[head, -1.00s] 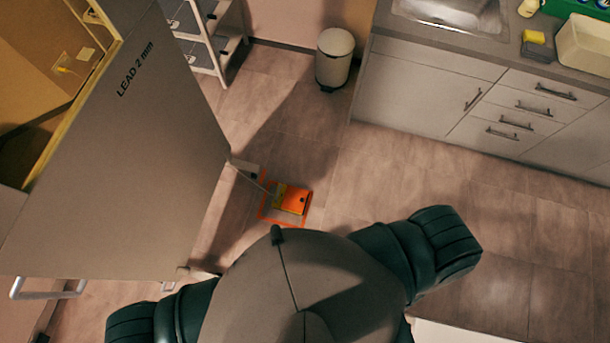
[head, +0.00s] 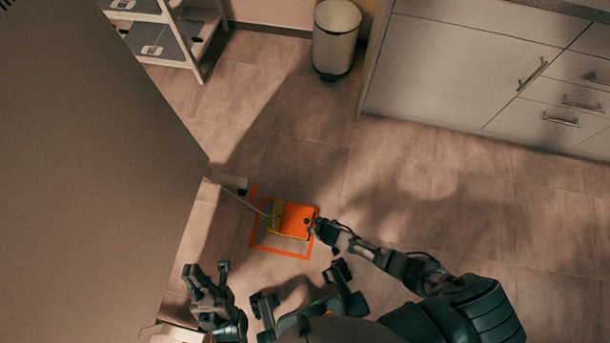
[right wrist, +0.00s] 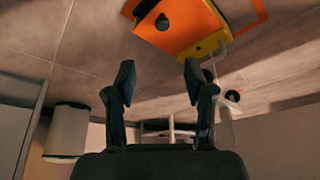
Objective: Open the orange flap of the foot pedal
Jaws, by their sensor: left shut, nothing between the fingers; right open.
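The foot pedal has an orange flap (head: 296,218) over a yellow base (head: 274,220). It lies on the floor within an orange outline (head: 280,252). The flap looks lowered, with a dark round knob near its right edge. My right gripper (head: 322,231) is at the pedal's right edge, close to the knob; contact cannot be told. In the right wrist view its fingers (right wrist: 160,85) are apart and empty, with the orange flap (right wrist: 178,22) beyond them at the top. My left gripper (head: 211,284) is shut and empty, lower left of the pedal.
A large grey lead panel (head: 80,170) fills the left side. A cable runs from the pedal toward its edge. A white bin (head: 336,40), cabinets (head: 460,70) and a shelf (head: 165,45) stand at the back. The floor between pedal and cabinets is clear.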

